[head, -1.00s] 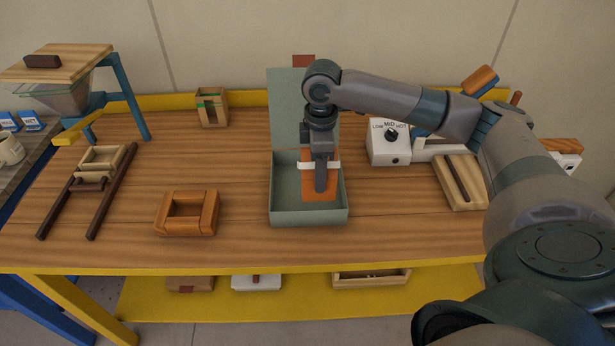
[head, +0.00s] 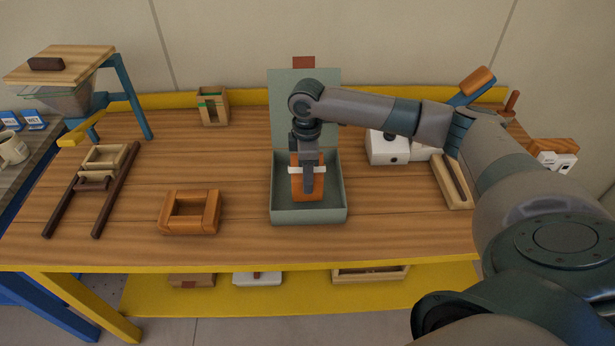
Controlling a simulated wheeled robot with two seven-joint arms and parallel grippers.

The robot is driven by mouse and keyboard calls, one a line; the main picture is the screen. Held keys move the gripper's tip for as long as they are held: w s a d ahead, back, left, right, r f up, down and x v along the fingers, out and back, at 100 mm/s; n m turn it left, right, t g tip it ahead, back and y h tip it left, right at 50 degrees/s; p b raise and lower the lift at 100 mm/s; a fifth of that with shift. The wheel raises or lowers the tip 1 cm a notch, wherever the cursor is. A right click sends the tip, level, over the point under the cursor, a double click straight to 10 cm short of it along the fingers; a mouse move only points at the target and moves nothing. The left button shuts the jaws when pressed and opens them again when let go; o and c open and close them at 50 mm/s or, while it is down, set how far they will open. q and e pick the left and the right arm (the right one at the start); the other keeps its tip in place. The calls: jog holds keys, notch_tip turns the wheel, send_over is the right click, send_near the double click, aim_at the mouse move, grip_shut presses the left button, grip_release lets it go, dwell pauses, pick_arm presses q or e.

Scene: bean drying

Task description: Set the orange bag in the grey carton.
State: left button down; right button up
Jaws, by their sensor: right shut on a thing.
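The grey carton (head: 335,215) stands open in the middle of the workbench, its lid panel upright at the back. The orange bag (head: 297,190), with a white band across it, is between the carton's walls, near the middle left to right. My right gripper (head: 308,194) points down over the carton and is shut on the orange bag. The gripper hides part of the bag, and I cannot tell whether the bag touches the carton floor. My left gripper is not in view.
An orange-brown wooden frame (head: 190,212) lies left of the carton. A white box with a dial (head: 385,152) and a wooden tray (head: 452,185) are to the right. A small wooden holder (head: 213,106) stands behind. Bare tabletop lies on both sides of the carton.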

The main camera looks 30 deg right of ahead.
jog(key=shift+f, duration=0.8)
jog(key=o, duration=1.4)
jog(key=shift+f, duration=0.1)
notch_tip(320, 180, up, 11)
jog(key=b, duration=0.3)
jog(key=shift+r, duration=0.65)
jog(key=shift+f, duration=0.1)
